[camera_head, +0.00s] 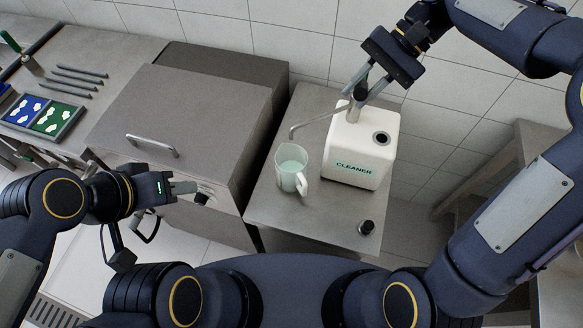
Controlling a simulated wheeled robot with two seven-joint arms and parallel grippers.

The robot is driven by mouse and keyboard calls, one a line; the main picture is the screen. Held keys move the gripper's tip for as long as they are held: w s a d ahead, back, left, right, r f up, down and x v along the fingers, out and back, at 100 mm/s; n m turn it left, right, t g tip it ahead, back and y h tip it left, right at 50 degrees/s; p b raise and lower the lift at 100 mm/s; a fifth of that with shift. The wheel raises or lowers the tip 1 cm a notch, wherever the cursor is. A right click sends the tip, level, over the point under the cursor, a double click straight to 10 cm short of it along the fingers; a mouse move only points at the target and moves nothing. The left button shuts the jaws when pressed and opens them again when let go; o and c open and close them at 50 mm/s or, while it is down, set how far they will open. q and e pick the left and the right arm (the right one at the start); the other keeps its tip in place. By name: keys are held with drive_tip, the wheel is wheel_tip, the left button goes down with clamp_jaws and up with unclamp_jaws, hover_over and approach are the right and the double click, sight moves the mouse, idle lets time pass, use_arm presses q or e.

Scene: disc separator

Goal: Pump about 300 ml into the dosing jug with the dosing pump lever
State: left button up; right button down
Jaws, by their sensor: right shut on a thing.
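The dosing jug (284,180) stands upright on the steel side table, its handle on the right. Pale green liquid shows inside it; I cannot read a level mark. The white cleaner canister (347,168) stands right behind it, with a thin spout (312,125) reaching left over the jug. My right gripper (359,98) is shut on the dosing pump lever (354,112) at the top of the canister; its fingers partly hide the lever. My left gripper (190,189) is at the left, in front of the steel cabinet and away from the jug; its finger gap is unclear.
The steel cabinet (180,112) with a bar handle stands left of the side table (262,208). A tray with blue and green panels (45,113) and several grey rods (75,78) lie far left.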

wheel_tip(320, 180, down, 10)
drive_tip(key=s+n+t+h+b, duration=0.1)
drive_tip(key=t+b, duration=0.5)
drive_tip(key=b, duration=0.9)
drive_tip(key=shift+s+a+r+n+h, duration=0.25)
drive_tip(key=shift+s+a+n+h, duration=0.2)
drive_tip(key=shift+s, duration=0.35)
drive_tip(key=shift+d, duration=0.1)
drive_tip(key=r+g+p, duration=0.1)
drive_tip(key=r+p, duration=0.2)
drive_tip(key=p, duration=0.2)
drive_tip(key=w+r+m+g+y+p, duration=0.1)
drive_tip(key=r+g+p, duration=0.1)
drive_tip(key=p, duration=0.3)
drive_tip(key=w+r+g+p, duration=0.1)
drive_tip(key=r+p, duration=0.2)
drive_tip(key=p, duration=0.2)
drive_tip(key=shift+d+r+m+g+y+p, duration=0.25)
drive_tip(key=shift+r+g+p, duration=0.05)
drive_tip(key=shift+w+d+r+g, duration=0.1)
drive_tip(key=shift+w+g, duration=0.2)
drive_tip(key=shift+g, duration=0.1)
drive_tip(key=shift+w+r+y, duration=0.2)
drive_tip(key=shift+r+y, duration=0.05)
drive_tip(key=shift+y, duration=0.05)
drive_tip(key=shift+r+g, duration=0.3)
